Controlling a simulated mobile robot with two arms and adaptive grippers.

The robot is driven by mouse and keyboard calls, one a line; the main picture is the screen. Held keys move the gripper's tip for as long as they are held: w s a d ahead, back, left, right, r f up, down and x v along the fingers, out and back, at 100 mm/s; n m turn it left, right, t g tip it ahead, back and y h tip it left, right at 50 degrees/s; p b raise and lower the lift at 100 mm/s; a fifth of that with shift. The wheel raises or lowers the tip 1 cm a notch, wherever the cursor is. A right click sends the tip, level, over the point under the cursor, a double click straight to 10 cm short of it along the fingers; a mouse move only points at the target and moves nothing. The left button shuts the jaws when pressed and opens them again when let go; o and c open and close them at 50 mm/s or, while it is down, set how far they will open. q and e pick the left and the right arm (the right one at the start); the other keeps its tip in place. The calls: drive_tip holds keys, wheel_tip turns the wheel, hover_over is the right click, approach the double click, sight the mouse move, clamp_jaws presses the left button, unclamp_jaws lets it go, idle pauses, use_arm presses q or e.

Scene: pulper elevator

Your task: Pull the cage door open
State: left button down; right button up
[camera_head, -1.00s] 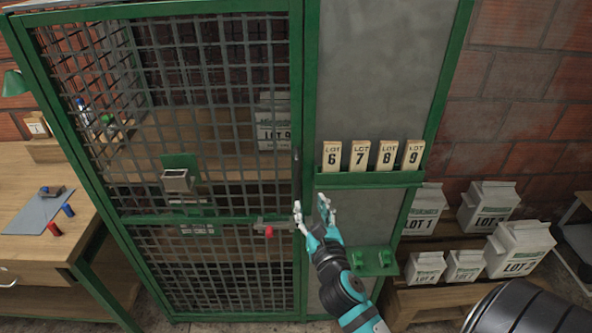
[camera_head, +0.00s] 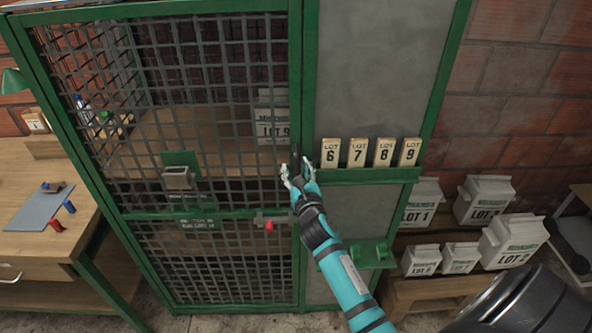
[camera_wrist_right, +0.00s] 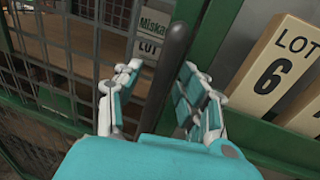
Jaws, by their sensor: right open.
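The cage door (camera_head: 205,215) is a green frame with grey wire mesh, and it stands closed in the head view. A dark vertical handle (camera_head: 295,158) is on its right edge; it also shows in the right wrist view (camera_wrist_right: 176,45). My right gripper (camera_head: 297,172) is at the handle's lower part and partly covers it. In the right wrist view the gripper's fingers (camera_wrist_right: 158,92) are apart, one on each side of the handle. Whether they touch it cannot be told. A latch with a red knob (camera_head: 269,226) is on the door below the gripper. My left gripper is not in view.
Lot tags 6 to 9 (camera_head: 370,153) stand on a green ledge (camera_head: 368,176) just right of the gripper. White lot boxes (camera_head: 484,200) are on a low wooden rack at the right. A wooden bench (camera_head: 30,250) is at the left. A lot box (camera_head: 272,130) is inside the cage.

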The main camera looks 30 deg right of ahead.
clamp_jaws()
idle(0.6)
